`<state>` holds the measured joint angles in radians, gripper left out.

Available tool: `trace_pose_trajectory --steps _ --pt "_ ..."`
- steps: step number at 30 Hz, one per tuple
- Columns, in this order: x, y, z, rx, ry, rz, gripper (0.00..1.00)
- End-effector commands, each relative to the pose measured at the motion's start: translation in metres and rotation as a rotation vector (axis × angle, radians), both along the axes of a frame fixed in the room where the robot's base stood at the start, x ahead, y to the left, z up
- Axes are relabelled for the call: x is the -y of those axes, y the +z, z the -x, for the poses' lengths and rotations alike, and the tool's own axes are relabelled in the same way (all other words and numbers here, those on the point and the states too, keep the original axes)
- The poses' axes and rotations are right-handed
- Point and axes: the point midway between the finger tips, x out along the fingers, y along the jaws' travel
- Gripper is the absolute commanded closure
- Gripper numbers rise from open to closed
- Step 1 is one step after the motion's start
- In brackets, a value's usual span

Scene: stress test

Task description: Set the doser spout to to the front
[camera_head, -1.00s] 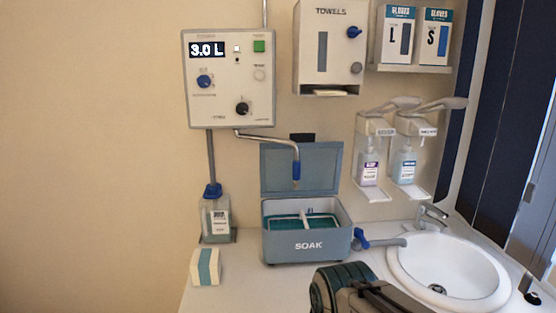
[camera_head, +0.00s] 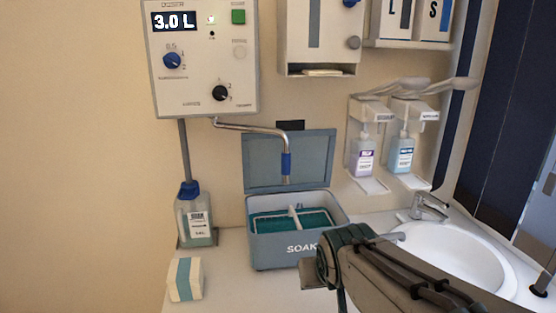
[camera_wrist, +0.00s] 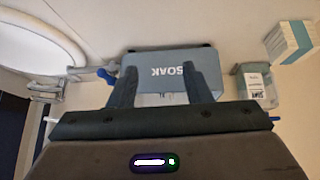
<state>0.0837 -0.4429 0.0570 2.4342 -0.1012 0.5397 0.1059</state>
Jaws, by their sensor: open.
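The doser (camera_head: 200,60) is a pale wall box with a 3.0 L display. Its metal spout (camera_head: 255,128) runs right from the box's underside, then bends down. A blue sleeve (camera_head: 286,164) is on its lower end, above the open grey SOAK box (camera_head: 275,250) and in front of its raised lid (camera_head: 300,165). My arm reaches in from the lower right in the head view, below the spout and apart from it. In the wrist view my gripper (camera_wrist: 158,74) is open, its fingers apart with the SOAK box beyond, upside down.
A blue-capped bottle (camera_head: 196,218) stands left of the SOAK box, with a white-and-teal pack (camera_head: 185,279) in front of it. A sink (camera_head: 455,255) and two dispenser bottles (camera_head: 363,157) are at the right. A towel dispenser (camera_head: 318,45) hangs above. The wall at left is bare.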

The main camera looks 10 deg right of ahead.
Motion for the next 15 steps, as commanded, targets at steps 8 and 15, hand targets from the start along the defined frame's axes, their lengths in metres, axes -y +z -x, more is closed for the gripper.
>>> trace_pose_trajectory --steps 8,15 --pt "0.011 0.05 -0.099 0.451 0.004 0.03 0.56" --pt "0.001 0.103 -0.151 0.783 0.085 -0.003 0.56"
